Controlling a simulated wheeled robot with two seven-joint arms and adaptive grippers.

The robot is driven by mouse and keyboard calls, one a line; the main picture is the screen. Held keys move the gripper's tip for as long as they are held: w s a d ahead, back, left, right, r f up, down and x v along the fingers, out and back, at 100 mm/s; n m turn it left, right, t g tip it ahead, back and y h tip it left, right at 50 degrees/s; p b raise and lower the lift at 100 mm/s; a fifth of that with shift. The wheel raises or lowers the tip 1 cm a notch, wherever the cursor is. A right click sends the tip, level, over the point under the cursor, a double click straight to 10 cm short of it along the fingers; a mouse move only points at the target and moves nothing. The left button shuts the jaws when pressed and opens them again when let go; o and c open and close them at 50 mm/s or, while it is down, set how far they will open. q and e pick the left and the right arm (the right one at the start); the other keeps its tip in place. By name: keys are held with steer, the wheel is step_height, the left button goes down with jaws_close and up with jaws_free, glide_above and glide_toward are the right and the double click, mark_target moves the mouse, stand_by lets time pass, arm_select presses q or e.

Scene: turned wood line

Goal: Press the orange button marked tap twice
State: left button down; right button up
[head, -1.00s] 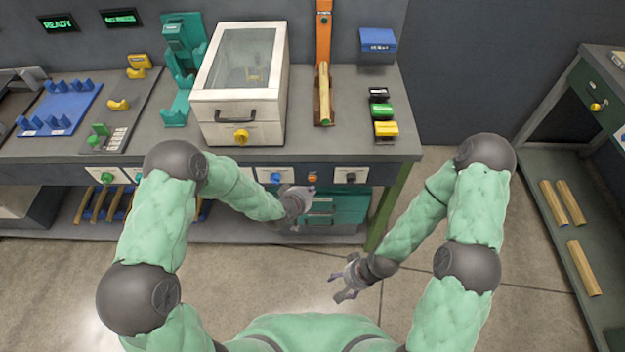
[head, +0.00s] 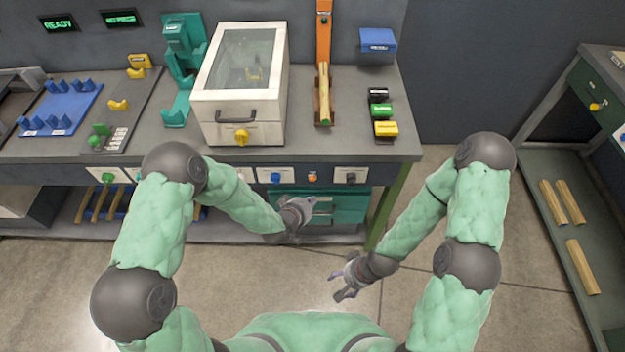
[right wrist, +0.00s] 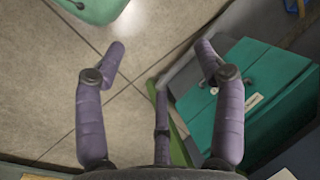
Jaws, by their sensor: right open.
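A small orange button (head: 312,176) sits on the bench's front panel, between a white plate with a blue knob (head: 275,178) and one with a dark knob (head: 350,179). Its marking is too small to read. My left gripper (head: 300,209) is below and slightly left of the button in the head view, apart from it, in front of the teal drawer unit. Whether its fingers are open is too small to tell. My right gripper (head: 345,281) is lower, over the floor, open and empty. Its spread fingers also show in the right wrist view (right wrist: 160,52).
A teal drawer unit (head: 345,205) stands under the bench. A shelf rack (head: 560,170) with wooden bars is at right. Floor between them is clear.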

steer(key=shift+c, duration=0.3)
jaws_close()
stand_by(1.0)
